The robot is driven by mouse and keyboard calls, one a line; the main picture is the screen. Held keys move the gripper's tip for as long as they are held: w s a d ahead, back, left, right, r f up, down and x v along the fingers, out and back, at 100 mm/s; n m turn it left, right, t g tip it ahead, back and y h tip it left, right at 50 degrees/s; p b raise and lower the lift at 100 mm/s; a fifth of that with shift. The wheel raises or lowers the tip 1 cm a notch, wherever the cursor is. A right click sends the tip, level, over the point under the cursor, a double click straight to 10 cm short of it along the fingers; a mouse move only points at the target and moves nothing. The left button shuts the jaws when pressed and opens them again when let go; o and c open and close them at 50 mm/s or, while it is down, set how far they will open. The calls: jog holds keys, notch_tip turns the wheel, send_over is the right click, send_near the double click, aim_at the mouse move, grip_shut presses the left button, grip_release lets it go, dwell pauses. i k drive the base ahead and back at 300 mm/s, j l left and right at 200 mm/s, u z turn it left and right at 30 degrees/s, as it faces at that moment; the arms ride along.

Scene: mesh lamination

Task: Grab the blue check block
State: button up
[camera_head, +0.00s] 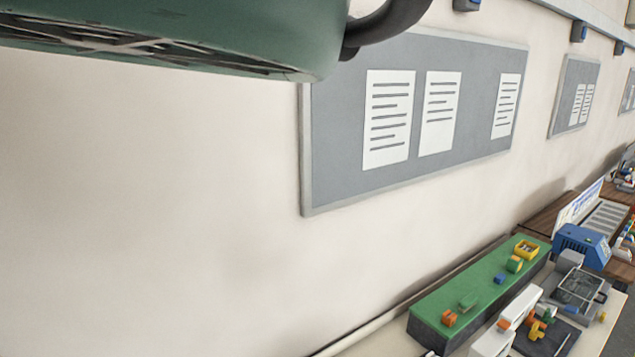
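A small blue block (499,279), which looks like the blue check block, sits on a long green-topped bench (420,308) at the lower right. It is small and far off in this view, so its details are hard to make out. On the same green top, a yellow tray (526,249) and a green and orange block (514,264) stand behind it. A green block (468,301) and an orange block (449,318) lie nearer. My gripper is not in view.
A large dark green body (200,30) with a vented underside fills the top left close to the camera; I cannot tell what it is. A wall with a grey notice board (335,130) runs alongside. A blue machine (584,246) and cluttered tables stand right of the bench.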

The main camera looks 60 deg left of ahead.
aim_at(499, 279)
jog(key=i+u, duration=0.2)
jog(key=i, duration=0.25)
jog(key=i+l+u, duration=0.15)
jog(key=i, duration=0.35)
jog(key=i+l+u, duration=0.2)
jog(key=i, duration=0.25)
jog(key=i+l+u, duration=0.15)
jog(key=i, duration=0.3)
jog(key=i+l+u, duration=1.05)
jog(key=l+u, duration=0.25)
jog(key=i+l+u, duration=0.1)
jog(key=l+u, duration=0.2)
jog(key=l, duration=0.25)
